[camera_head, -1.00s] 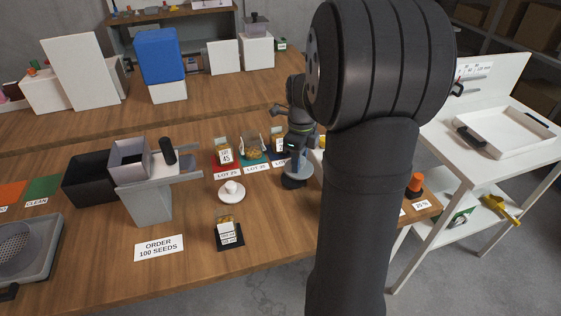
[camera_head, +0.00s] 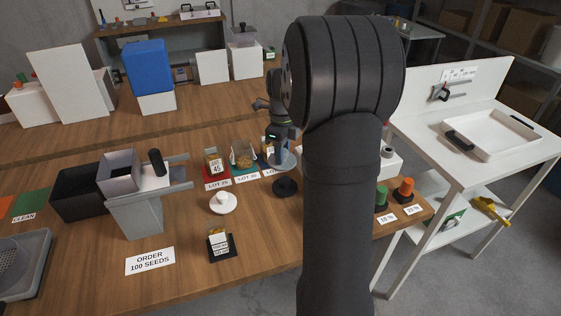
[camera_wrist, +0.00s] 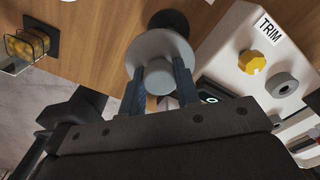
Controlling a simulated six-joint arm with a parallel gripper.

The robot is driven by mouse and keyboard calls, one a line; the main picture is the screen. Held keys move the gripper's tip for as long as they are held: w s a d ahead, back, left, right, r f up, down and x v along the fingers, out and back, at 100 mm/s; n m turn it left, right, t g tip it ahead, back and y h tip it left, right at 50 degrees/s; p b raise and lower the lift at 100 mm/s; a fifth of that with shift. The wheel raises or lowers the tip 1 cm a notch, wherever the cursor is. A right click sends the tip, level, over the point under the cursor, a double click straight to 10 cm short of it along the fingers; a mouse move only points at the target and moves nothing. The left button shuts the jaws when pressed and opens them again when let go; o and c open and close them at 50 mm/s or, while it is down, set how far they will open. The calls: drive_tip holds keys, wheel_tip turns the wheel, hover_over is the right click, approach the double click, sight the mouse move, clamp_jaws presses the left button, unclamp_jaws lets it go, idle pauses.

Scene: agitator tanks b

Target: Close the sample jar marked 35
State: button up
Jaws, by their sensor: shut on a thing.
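My gripper (camera_head: 281,148) is shut on the knob of a round grey lid (camera_head: 286,162), held in the air above a dark round pad (camera_head: 285,187). The wrist view shows both fingers (camera_wrist: 160,74) at the sides of the knob, with the lid's disc (camera_wrist: 150,48) beyond. Left of the lid, sample jars stand behind lot cards: one marked 45 (camera_head: 215,164) on a red mat, one with yellow contents (camera_head: 242,156) on a teal mat. A third jar (camera_head: 267,152) is partly hidden by my gripper. I cannot read which jar is marked 35.
A white round piece with a knob (camera_head: 223,202) and a small container on a black mat (camera_head: 219,243) lie in front of the jars. A grey hopper (camera_head: 133,205) stands left. A white box marked TRIM (camera_wrist: 262,60) and green and orange pieces (camera_head: 404,188) are right.

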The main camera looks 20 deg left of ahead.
wheel_tip(320, 180, up, 2)
hover_over(243, 155)
drive_tip(key=w+a, duration=0.1)
drive_tip(key=w, duration=0.2)
drive_tip(key=shift+s+a+r, duration=0.15)
drive_tip(key=shift+a+r, duration=0.05)
drive_tip(key=shift+a, duration=0.3)
drive_tip(key=shift+f, duration=0.1)
drive_tip(key=shift+f, duration=2.4)
drive_tip(key=shift+f, duration=1)
drive_tip(key=o, duration=1)
drive_tip(key=shift+o, duration=0.2)
